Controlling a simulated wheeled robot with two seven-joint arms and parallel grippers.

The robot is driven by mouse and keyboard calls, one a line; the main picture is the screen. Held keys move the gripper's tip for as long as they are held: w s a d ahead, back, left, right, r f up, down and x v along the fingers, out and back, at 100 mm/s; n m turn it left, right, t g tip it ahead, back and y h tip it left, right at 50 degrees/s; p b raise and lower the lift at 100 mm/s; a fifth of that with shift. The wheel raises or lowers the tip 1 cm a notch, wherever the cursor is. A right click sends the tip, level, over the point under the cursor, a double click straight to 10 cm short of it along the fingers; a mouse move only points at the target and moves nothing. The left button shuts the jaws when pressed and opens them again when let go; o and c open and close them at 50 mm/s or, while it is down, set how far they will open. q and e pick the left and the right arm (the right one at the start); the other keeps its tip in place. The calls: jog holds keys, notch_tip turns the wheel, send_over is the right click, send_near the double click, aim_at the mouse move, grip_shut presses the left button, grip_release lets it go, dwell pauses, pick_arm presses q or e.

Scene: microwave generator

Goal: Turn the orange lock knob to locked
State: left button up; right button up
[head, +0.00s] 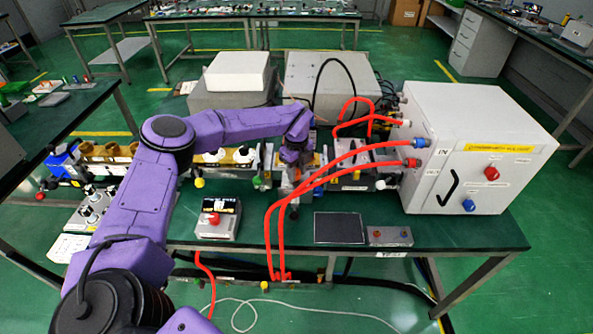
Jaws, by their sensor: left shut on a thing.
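My left arm reaches in from the lower left across the table. Its gripper (291,186) points down at the metal waveguide line in the middle of the table. The gripper is shut on a small part there. Some orange shows at the jaws, which fits the orange lock knob (298,174), but the wrist and fingers hide most of it. I cannot tell which way the knob is turned. My right gripper is not in view.
Red hoses (340,170) run close to the right of my gripper to a white cabinet (470,150). A control box (217,224) with a red button stands front left. A dark pad (339,228) lies front right. Grey boxes (235,85) stand behind.

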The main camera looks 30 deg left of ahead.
pick_arm(q)
jog(key=shift+f, duration=0.15)
jog(key=shift+f+m+b, duration=0.1)
jog(key=shift+m+b, duration=0.7)
jog(key=m+b, duration=0.2)
jog(key=m, duration=0.1)
jog(key=shift+s+a, duration=0.1)
jog(key=m+b, duration=0.1)
jog(key=m, duration=0.2)
jog(key=shift+m, duration=0.4)
jog(key=shift+s+m+b, duration=0.1)
jog(key=shift+m+b, duration=0.4)
jog(key=shift+m, duration=1.2)
jog(key=o, duration=1)
jog(key=shift+o, duration=0.2)
jog(key=shift+a, duration=0.1)
jog(key=shift+r, duration=0.25)
